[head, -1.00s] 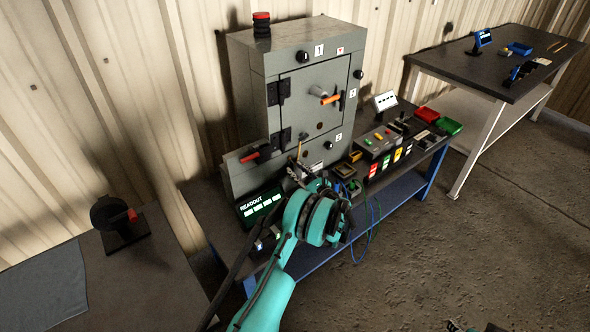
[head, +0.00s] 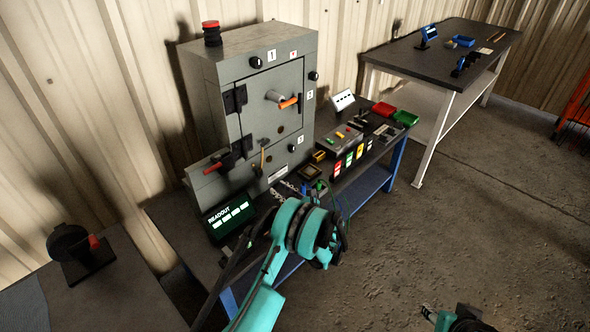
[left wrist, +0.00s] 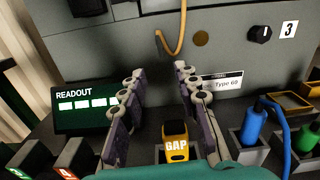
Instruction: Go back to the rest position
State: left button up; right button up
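My left gripper (head: 284,190) is in front of the lower part of the grey cabinet (head: 215,75), above the near end of the bench. In the left wrist view its two fingers (left wrist: 160,105) stand apart with nothing held between them. A yellow block marked GAP (left wrist: 176,142) shows beyond and below the fingers; I cannot tell its exact distance from them. My right gripper (head: 455,318) shows only partly at the bottom edge of the head view, over the floor, and its fingers are not clear.
The readout screen (head: 230,215) stands left of my left gripper. Blue (left wrist: 255,125) and green (left wrist: 280,125) plugs with cables stand to its right. A second table (head: 440,60) stands at the back right. The floor (head: 470,210) is open.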

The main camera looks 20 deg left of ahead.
pick_arm(q)
jog(key=shift+r, duration=0.1)
jog(key=s+d+r+n+g+h, duration=0.1)
jog(key=s+r+n+h, duration=0.35)
jog(key=r, duration=0.25)
jog(key=s+d+r+n+h, duration=0.2)
jog(key=s+r+n+h, duration=0.1)
jog(key=s+r+n, duration=0.3)
jog(key=s+d+n+h, duration=0.4)
jog(key=s+d+n, duration=0.1)
jog(key=s, duration=0.6)
jog(key=s+d+r+n+t+h, duration=0.1)
jog(key=s+d+n+h, duration=0.4)
jog(key=s+d, duration=0.3)
jog(key=s+n, duration=0.1)
jog(key=s, duration=0.3)
jog(key=shift+s+r, duration=0.3)
jog(key=shift+d, duration=0.1)
